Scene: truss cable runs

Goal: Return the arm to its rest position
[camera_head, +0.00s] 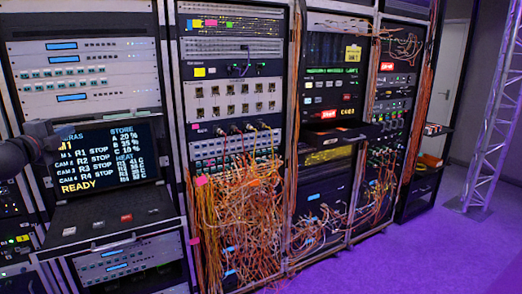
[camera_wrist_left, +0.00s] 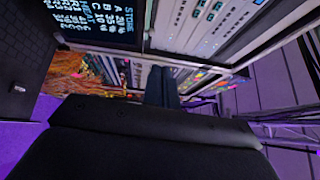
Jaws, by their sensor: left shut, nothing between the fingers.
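My left arm comes in from the left edge in the head view, and its dark gripper (camera_head: 50,143) is in front of the left side of the console screen. In the left wrist view the two dark fingers (camera_wrist_left: 162,86) are together with nothing between them. The console screen (camera_head: 112,155) shows lines of text, with STOP on several rows and READY at the bottom. It also shows in the left wrist view, turned on its side (camera_wrist_left: 105,18). I cannot tell whether the gripper touches the screen. My right gripper is in neither view.
Below the screen is a dark panel with several buttons (camera_head: 126,218). Equipment racks (camera_head: 235,90) stand in a row, with a tangle of orange cables (camera_head: 245,220) hanging in front. A truss (camera_head: 492,120) stands at the right. The purple floor (camera_head: 420,250) is clear at lower right.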

